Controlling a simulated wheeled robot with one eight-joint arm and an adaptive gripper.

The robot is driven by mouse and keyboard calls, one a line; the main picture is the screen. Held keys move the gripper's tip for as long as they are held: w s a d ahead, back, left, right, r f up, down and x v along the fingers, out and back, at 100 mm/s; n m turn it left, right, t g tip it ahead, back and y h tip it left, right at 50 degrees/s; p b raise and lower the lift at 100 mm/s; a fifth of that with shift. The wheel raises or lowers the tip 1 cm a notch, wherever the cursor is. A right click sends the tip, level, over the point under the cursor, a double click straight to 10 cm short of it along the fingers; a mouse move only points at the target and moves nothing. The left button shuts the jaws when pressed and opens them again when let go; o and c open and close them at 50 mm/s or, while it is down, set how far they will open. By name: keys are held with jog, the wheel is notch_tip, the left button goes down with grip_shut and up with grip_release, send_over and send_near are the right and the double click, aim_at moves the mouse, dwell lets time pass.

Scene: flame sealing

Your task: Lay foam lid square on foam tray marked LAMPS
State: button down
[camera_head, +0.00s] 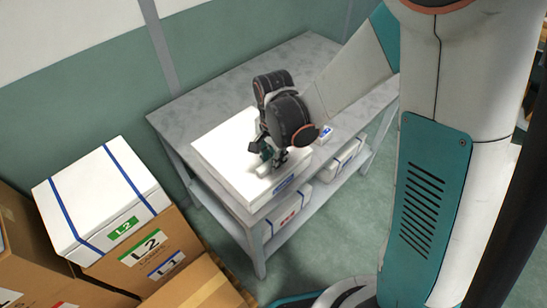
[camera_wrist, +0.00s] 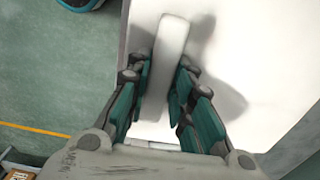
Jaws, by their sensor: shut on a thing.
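The white foam lid (camera_head: 228,144) lies flat over a white block on the grey table, with a blue label (camera_head: 285,184) on the near side that is too small to read. I take the block below to be the foam tray; any gap between the two is too small to tell. My gripper (camera_head: 272,160) points down at the lid's near right part. In the wrist view my gripper (camera_wrist: 161,98) is shut on the lid's pale raised handle bar (camera_wrist: 173,42), above the lid's broad white top (camera_wrist: 265,45).
A small labelled white item (camera_head: 326,132) sits right of the lid. White boxes, one with a red label (camera_head: 290,215), stand on the lower shelf. A blue-banded white box (camera_head: 100,195) tops cartons at left. The table's back (camera_head: 300,55) is clear.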

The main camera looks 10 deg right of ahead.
jog(key=c, duration=1.3)
grip_release()
jog(key=shift+r+p, duration=2.4)
jog(key=shift+r, duration=1.15)
